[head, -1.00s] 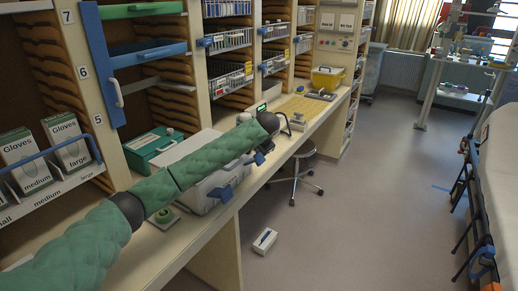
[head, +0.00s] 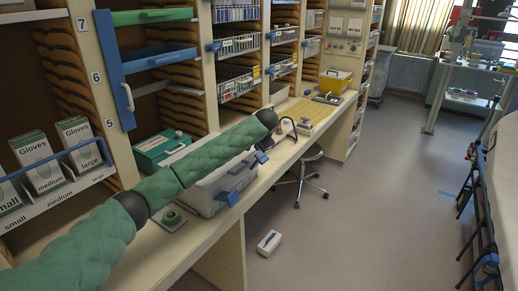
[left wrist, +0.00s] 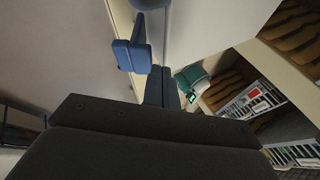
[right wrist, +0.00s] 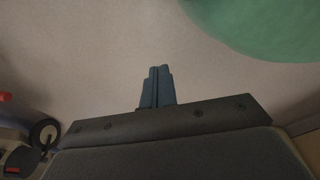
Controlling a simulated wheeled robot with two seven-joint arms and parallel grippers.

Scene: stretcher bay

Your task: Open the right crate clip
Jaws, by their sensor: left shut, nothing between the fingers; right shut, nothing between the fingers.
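The pale grey crate (head: 205,192) stands on the counter, partly hidden behind my left arm. One blue clip (head: 230,196) is on its front, and the right blue clip (head: 262,157) shows near its far right end. My left gripper (head: 268,144) is at that right end, mostly hidden by its own wrist. In the left wrist view its fingers (left wrist: 165,74) are shut and empty, close to a blue clip (left wrist: 131,46) on the pale crate (left wrist: 215,30); contact cannot be told. My right gripper (right wrist: 157,70) is shut and empty above the floor, away from the crate.
A green case (head: 160,148) stands behind the crate, and a round green object (head: 172,217) lies near its left end. A yellow container (head: 335,82) is farther along the counter. A stool (head: 302,178) and a small white box (head: 269,242) stand on otherwise open floor.

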